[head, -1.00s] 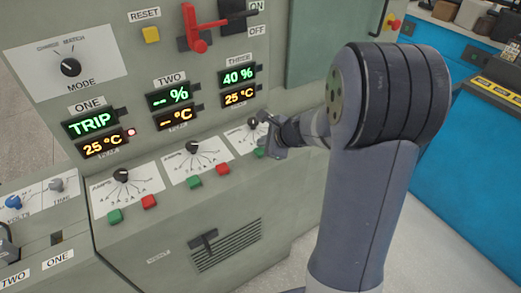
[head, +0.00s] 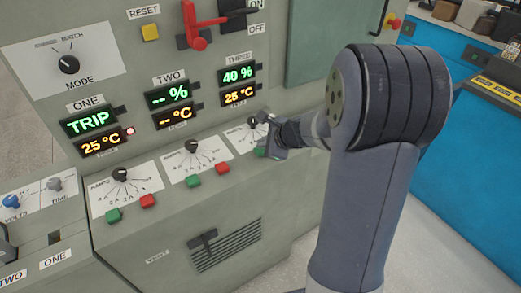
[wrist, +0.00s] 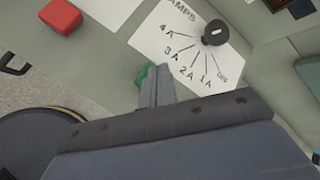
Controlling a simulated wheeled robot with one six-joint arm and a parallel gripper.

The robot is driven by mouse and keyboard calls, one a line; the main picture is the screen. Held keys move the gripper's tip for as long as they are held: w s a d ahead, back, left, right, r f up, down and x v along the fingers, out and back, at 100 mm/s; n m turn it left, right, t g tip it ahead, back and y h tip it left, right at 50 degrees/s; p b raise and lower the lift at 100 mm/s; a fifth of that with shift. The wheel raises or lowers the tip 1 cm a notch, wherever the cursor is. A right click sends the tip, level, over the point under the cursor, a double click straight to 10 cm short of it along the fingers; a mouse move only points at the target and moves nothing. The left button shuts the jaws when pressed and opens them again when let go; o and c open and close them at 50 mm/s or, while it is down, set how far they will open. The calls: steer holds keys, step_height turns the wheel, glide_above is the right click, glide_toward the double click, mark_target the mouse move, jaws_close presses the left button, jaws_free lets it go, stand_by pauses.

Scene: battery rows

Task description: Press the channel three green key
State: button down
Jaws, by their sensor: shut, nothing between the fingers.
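The channel three green key (head: 260,152) sits on the sloped ledge under the third dial, mostly covered by my gripper in the head view. In the wrist view only an edge of the green key (wrist: 142,75) shows beside the fingers. My gripper (head: 268,150) is shut and empty, with its fingertips (wrist: 150,75) right at the key. I cannot tell whether they touch it or whether the key is pushed in. The THREE displays (head: 238,85) read 40 % and 25 °C.
The channel three dial (wrist: 215,33) is close to the fingers. A red key (wrist: 60,17) lies left of them, likely channel two's red key (head: 222,168). Channel two's green key (head: 193,181) is further left. A red lever (head: 196,35) juts from the panel above.

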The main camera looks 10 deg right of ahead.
steer(key=shift+f+b, duration=0.45)
stand_by(0.7)
steer(key=shift+r, duration=0.15)
steer(key=shift+r+p, duration=0.7)
steer(key=shift+r, duration=0.1)
steer(key=shift+r+p, duration=2.15)
steer(key=shift+r, duration=0.25)
steer(key=shift+r, duration=0.1)
